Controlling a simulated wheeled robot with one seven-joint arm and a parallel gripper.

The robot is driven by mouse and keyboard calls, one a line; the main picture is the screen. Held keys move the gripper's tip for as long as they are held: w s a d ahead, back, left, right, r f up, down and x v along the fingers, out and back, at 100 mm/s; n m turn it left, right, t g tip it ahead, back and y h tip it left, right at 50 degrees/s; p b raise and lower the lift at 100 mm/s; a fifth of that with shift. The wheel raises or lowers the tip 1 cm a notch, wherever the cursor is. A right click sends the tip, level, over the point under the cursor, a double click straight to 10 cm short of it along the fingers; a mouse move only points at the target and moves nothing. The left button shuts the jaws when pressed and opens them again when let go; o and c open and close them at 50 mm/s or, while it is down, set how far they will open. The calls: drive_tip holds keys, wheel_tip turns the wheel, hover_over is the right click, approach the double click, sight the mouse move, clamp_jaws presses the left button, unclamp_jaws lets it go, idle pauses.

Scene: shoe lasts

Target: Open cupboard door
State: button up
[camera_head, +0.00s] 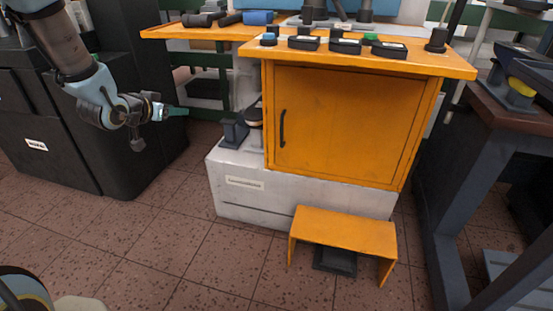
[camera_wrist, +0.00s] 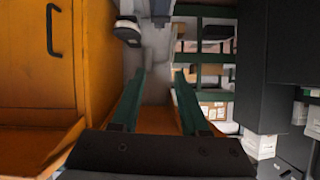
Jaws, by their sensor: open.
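The orange cupboard's door (camera_head: 340,123) is shut. Its black bar handle (camera_head: 282,128) stands upright near the door's left edge. The door (camera_wrist: 30,85) and handle (camera_wrist: 54,30) also show at the left of the wrist view. My gripper (camera_head: 180,111) is left of the cupboard, apart from the handle, and points right. In the wrist view my gripper's two green fingers (camera_wrist: 158,75) are spread with nothing between them.
An orange top (camera_head: 430,58) with several black blocks overhangs the cupboard. A white base (camera_head: 240,190) carries it. A low orange step (camera_head: 345,232) stands in front. A dark cabinet (camera_head: 60,130) is at left and a workbench (camera_head: 510,110) at right. The tiled floor (camera_head: 170,240) in front is clear.

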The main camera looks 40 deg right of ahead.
drive_tip(key=s+d+f+m+g+h+b, duration=0.25)
drive_tip(key=s+d+f+h+b, duration=0.2)
drive_tip(key=d+f, duration=0.35)
drive_tip(key=m+g+h+b, duration=0.3)
drive_tip(key=m+g+b, duration=0.15)
drive_tip(key=b, duration=0.25)
approach(278, 134)
drive_tip(key=s+a+r+n, duration=0.1)
drive_tip(key=s+a+r, duration=0.2)
drive_tip(key=s+a, duration=0.1)
drive_tip(key=d+b, duration=0.1)
drive_tip(key=d, duration=0.9)
drive_tip(key=shift+w+d+b, duration=0.15)
drive_tip(key=shift+d+b, duration=0.15)
drive_tip(key=shift+b, duration=0.1)
clamp_jaws()
